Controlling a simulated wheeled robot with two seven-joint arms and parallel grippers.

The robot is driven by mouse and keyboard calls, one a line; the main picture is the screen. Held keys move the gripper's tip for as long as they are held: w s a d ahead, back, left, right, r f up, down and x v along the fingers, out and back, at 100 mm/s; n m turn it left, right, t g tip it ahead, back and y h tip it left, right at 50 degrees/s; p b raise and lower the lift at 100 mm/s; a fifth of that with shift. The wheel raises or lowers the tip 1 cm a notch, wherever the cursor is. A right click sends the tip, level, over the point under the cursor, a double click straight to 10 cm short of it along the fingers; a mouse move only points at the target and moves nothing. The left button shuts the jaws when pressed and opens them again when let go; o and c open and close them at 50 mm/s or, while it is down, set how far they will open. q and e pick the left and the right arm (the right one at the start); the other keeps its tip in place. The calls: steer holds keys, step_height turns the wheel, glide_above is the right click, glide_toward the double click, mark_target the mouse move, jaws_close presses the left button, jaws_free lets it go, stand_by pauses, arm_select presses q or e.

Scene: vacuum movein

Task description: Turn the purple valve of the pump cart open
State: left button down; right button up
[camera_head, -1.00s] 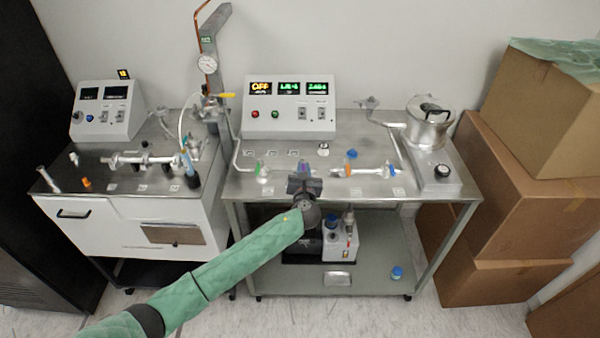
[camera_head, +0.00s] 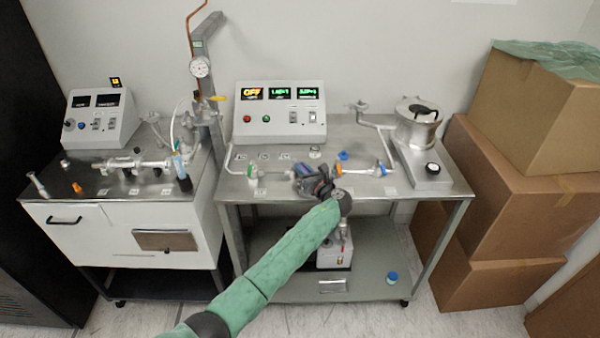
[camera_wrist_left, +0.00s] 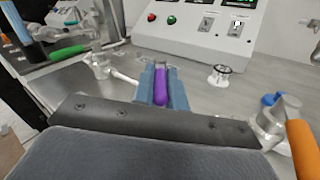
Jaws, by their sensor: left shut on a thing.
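The purple valve (camera_wrist_left: 160,87) is a purple handle held between the two blue-grey fingers of my left gripper (camera_wrist_left: 162,85) in the left wrist view. In the head view my left gripper (camera_head: 305,176) is over the front middle of the pump cart (camera_head: 232,194), tilted toward the left. It covers most of the valve there; only a bit of purple shows. The left gripper is shut on the purple handle. My right gripper is not in view.
A green valve (camera_head: 253,172) is left of the gripper and an orange valve (camera_wrist_left: 302,148) is to its right. A control box (camera_head: 280,112) with lit displays stands behind. A second cart (camera_head: 120,215) stands at the left, and cardboard boxes (camera_head: 510,200) are stacked at the right.

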arm_select(q)
steer(key=shift+w+d+n+g+y, duration=0.15)
steer(key=shift+n+g+y, duration=0.2)
steer(key=shift+y, duration=0.25)
steer(key=shift+r+n, duration=0.1)
steer(key=shift+n, duration=0.15)
steer(key=c, duration=1.4)
jaws_free()
steer(key=shift+d, duration=0.1)
steer(key=shift+c, duration=0.2)
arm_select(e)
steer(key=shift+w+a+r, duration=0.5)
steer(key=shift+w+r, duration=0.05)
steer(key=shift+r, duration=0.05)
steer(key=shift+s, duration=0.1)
